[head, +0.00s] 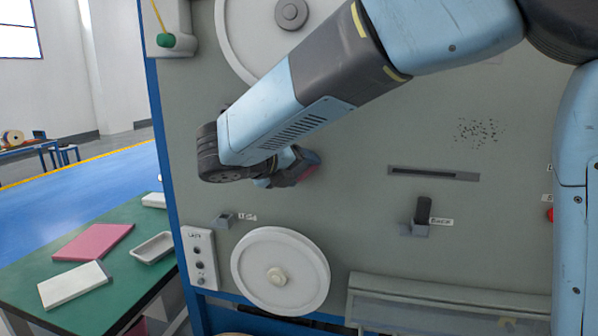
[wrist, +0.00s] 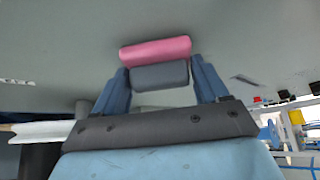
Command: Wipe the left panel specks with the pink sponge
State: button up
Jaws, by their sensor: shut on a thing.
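My gripper (head: 290,172) is in front of the grey-green panel (head: 375,225), left of its middle in the head view. In the wrist view its two blue fingers (wrist: 160,80) are shut on the sponge from both sides. The sponge has a pink pad (wrist: 156,50) facing the panel and a dark grey backing (wrist: 160,76). The pad looks at or very near the panel; I cannot tell whether it touches. A patch of dark specks (head: 479,131) is on the right part of the panel, apart from the gripper. No specks show on the left part; my arm hides some of it.
A dark slot (head: 433,173) and a black-handled switch (head: 423,210) are on the panel right of the gripper. A white wheel (head: 280,272) projects below it, and another wheel (head: 250,35) sits above. A green table (head: 120,265) with a pink sheet (head: 93,242) stands at lower left.

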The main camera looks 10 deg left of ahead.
jog(key=shift+w, duration=0.3)
jog(key=shift+d, duration=0.2)
jog(key=shift+s+d, duration=0.2)
jog(key=shift+d, duration=1.7)
jog(key=shift+w, duration=0.1)
jog(key=shift+a, duration=0.1)
jog(key=shift+w+a, duration=0.15)
jog(key=shift+a, duration=0.85)
jog(key=shift+w+a, duration=0.15)
jog(key=shift+a, duration=0.8)
jog(key=shift+c, duration=0.4)
jog(key=shift+s, duration=0.1)
jog(key=shift+s+a, duration=0.2)
jog(key=shift+s, duration=2.7)
